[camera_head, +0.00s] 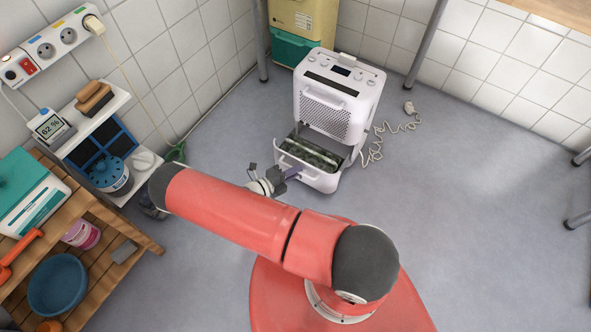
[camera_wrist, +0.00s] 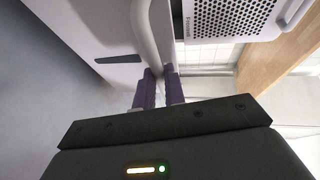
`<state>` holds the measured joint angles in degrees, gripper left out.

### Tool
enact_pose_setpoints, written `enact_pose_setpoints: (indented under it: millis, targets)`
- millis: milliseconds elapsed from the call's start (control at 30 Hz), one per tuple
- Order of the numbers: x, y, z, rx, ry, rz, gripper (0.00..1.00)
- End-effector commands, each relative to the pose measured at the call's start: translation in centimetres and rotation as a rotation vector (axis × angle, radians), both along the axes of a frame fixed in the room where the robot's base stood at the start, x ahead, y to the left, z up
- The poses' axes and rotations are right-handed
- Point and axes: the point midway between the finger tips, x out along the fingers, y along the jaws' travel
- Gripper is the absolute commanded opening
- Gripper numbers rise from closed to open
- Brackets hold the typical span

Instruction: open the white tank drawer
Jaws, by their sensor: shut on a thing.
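The white tank drawer (camera_head: 318,181) stands pulled out from the lower part of a white dehumidifier (camera_head: 340,95). Its dark inside shows in the head view, with a pale bar across it. My gripper (camera_head: 291,171) is at the drawer's front. In the wrist view the purple fingers of my gripper (camera_wrist: 161,83) are shut on the drawer's curved white handle (camera_wrist: 146,35). The drawer's white front (camera_wrist: 85,30) shows beside the handle, with a dark slot in it. My fingertips partly hide the handle's end.
A white cord (camera_head: 378,140) lies on the floor right of the dehumidifier. A yellow and green container (camera_head: 300,30) stands behind it. A wooden shelf (camera_head: 120,225) with a blue basin (camera_head: 57,284) is at left. The grey floor (camera_head: 480,200) at right is clear.

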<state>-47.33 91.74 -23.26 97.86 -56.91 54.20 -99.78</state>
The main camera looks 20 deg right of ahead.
Motion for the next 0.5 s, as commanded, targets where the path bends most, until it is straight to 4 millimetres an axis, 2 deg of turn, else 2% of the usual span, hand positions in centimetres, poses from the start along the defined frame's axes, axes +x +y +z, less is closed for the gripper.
enact_pose_setpoints:
  millis: [33,167,500]
  targets:
    - [-0.07,-0.08,-0.06,-0.001,0.002,-0.001,0.15]
    - [-0.03,-0.08,-0.04,-0.001,0.002,-0.001,0.32]
    - [-0.05,0.28,0.04,0.0,0.0,0.0,0.33]
